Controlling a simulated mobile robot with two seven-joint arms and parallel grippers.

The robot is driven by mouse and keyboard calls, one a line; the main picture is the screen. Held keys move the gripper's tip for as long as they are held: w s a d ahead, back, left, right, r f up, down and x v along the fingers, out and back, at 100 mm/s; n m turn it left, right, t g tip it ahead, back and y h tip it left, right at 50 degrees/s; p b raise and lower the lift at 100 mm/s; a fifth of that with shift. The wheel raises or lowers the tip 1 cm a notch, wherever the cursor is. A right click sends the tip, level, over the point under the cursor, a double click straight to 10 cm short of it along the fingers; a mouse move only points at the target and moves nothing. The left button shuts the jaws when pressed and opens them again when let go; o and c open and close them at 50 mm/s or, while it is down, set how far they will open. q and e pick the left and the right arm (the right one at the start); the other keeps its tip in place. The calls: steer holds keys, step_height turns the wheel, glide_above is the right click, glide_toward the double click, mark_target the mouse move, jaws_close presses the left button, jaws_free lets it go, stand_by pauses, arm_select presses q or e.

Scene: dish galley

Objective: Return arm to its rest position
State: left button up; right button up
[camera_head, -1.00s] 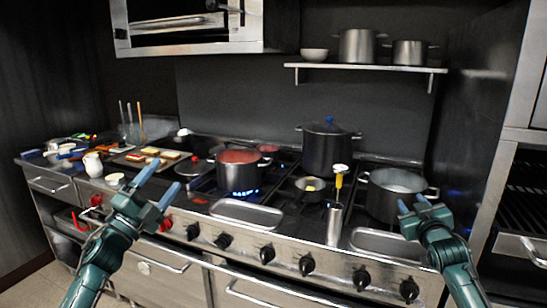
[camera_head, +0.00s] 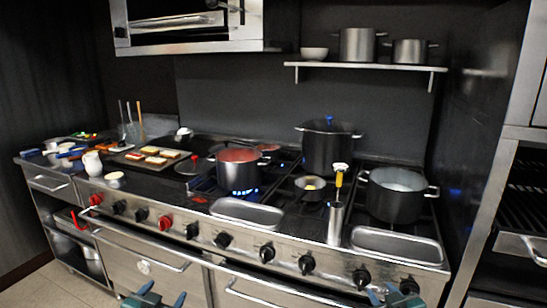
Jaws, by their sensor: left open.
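My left gripper (camera_head: 160,296) is at the bottom edge of the head view, in front of the oven doors. Its blue fingertips are apart and nothing shows between them. My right gripper (camera_head: 394,297) is also at the bottom edge, further right, in front of the range. Only its top shows, so I cannot tell how far its fingers are apart. No object is seen in it. Both arms are otherwise below the picture.
The range carries a pot of red sauce (camera_head: 238,171), a tall lidded pot (camera_head: 327,150), a wide pot (camera_head: 395,201), a small pan (camera_head: 310,190) and a steel cylinder (camera_head: 335,224) with a yellow-handled tool. Trays (camera_head: 247,213) lie along the front. A tray of food (camera_head: 130,159) stands left.

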arm_select(q)
steer(key=s+d+f+g+h, duration=0.1)
steer(key=s+d+f, duration=0.2)
steer(key=s, duration=0.6)
steer(key=s+d+f+g+h, duration=0.1)
steer(key=s+d+f, duration=0.3)
steer(key=s, duration=0.5)
steer(key=s+d+f+g, duration=0.2)
steer(key=s+d, duration=0.3)
steer(key=s, duration=0.5)
steer(key=shift+f+n+h, duration=0.4)
steer(key=shift+f, duration=0.35)
arm_select(e)
steer(key=s+a+f+g+y, duration=0.1)
steer(key=s+a+f, duration=0.2)
steer(key=s, duration=0.6)
steer(key=s+a+f+g+y, duration=0.1)
steer(key=s+a+f, duration=0.3)
steer(key=s, duration=0.5)
steer(key=s+a+f+g, duration=0.2)
steer(key=s+a, duration=0.3)
steer(key=s, duration=0.5)
steer(key=shift+f+m+y, duration=0.4)
steer(key=shift+f, duration=0.35)
